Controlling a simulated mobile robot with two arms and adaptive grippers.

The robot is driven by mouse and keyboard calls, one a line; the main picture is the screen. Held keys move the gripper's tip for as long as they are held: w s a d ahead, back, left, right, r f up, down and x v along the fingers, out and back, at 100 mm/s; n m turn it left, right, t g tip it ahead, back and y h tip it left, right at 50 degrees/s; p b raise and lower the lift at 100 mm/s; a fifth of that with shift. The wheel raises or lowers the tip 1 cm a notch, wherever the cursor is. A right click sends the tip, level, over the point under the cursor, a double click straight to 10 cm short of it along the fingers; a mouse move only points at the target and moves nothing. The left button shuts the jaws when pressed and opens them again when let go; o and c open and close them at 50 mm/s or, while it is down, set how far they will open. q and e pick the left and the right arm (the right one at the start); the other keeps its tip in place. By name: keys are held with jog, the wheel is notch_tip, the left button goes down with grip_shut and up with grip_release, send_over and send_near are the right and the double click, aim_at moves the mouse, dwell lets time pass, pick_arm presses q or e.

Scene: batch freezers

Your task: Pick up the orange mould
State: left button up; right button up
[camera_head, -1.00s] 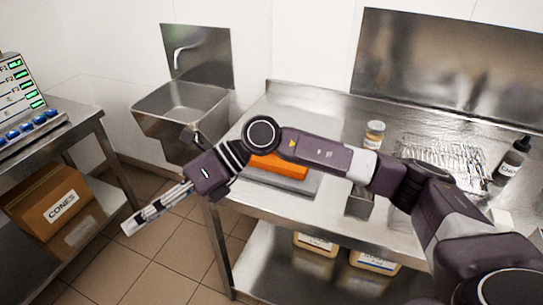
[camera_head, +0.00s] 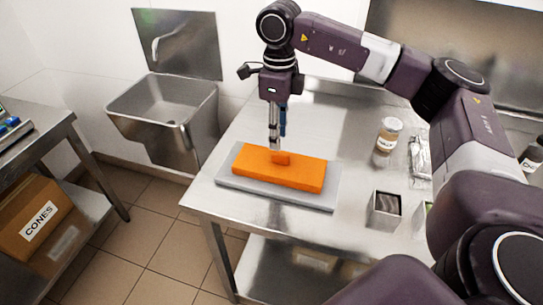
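The orange mould (camera_head: 300,174) is a flat slab with a small raised block on top. It lies on a grey tray or board (camera_head: 250,183) near the left front of the steel table. My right gripper (camera_head: 278,146) points straight down over the mould, with its fingertips at or just above the raised block. The fingers are seen nearly edge-on, so I cannot tell whether they touch or hold the block. My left gripper is not in view.
A labelled jar (camera_head: 388,135) and a small square metal container (camera_head: 385,208) stand on the table (camera_head: 346,120) to the right. A steel sink (camera_head: 168,115) is at the back left. A cardboard box marked CONES (camera_head: 38,222) sits on the left shelf.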

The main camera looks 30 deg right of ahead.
aim_at(280, 154)
jog(key=shift+s+f+p, duration=0.35)
jog(key=shift+s+f, duration=0.25)
jog(key=shift+s, duration=0.25)
notch_tip(280, 154, down, 3)
jog(key=shift+d+r+p, duration=0.15)
jog(key=shift+r+p, duration=0.05)
jog(key=shift+p, duration=0.55)
jog(key=shift+w+f, duration=0.15)
jog(key=shift+f, duration=0.4)
jog(key=shift+w+f, duration=0.15)
jog(key=shift+f, duration=0.5)
jog(key=c, duration=0.5)
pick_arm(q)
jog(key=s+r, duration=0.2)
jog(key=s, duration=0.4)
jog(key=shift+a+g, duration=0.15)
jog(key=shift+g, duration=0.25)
pick_arm(e)
grip_shut()
